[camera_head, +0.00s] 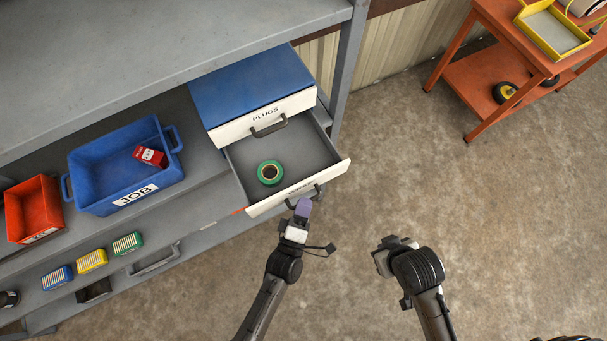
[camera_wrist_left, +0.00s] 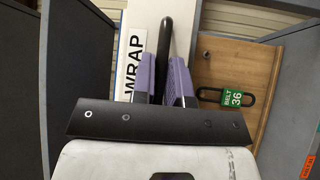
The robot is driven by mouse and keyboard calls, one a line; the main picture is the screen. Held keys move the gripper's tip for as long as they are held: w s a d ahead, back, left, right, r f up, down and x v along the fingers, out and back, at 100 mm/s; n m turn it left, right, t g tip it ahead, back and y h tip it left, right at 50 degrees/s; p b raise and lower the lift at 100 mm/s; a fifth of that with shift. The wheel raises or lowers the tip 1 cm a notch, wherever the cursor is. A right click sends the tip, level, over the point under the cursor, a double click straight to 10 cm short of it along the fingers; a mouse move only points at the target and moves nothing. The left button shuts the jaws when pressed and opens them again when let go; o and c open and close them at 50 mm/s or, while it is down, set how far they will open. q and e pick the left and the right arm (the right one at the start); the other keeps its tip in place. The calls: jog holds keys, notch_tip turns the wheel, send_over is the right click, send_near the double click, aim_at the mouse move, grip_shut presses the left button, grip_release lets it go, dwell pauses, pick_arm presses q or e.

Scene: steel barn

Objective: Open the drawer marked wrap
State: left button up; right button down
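The wrap drawer (camera_head: 333,172) is the lower drawer of a small unit on the shelf. It stands pulled well out, and a green tape roll (camera_head: 270,173) lies inside. Its front is white, and the WRAP label (camera_wrist_left: 133,63) reads clearly in the left wrist view. My left gripper (camera_head: 303,208) is at the drawer front. In the left wrist view its purple fingers (camera_wrist_left: 164,80) are on either side of the dark drawer handle (camera_wrist_left: 165,35), closed on it. My right gripper (camera_head: 384,256) is away from the drawer, over the floor; its fingers are not clear.
The shut plugs drawer (camera_head: 288,114) is above. A blue job bin (camera_head: 97,193) holding a red box, and a red bin (camera_head: 32,225), stand left on the shelf. A grey post (camera_head: 347,60) rises behind the drawers. An orange cart (camera_head: 478,90) is at upper right. Floor right of the drawer is clear.

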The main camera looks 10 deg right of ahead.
pick_arm(q)
jog(key=o, duration=0.4)
jog(key=b+v, duration=0.2)
jog(key=v, duration=1.1)
jog(key=shift+s+a, duration=0.15)
jog(key=shift+s, duration=0.25)
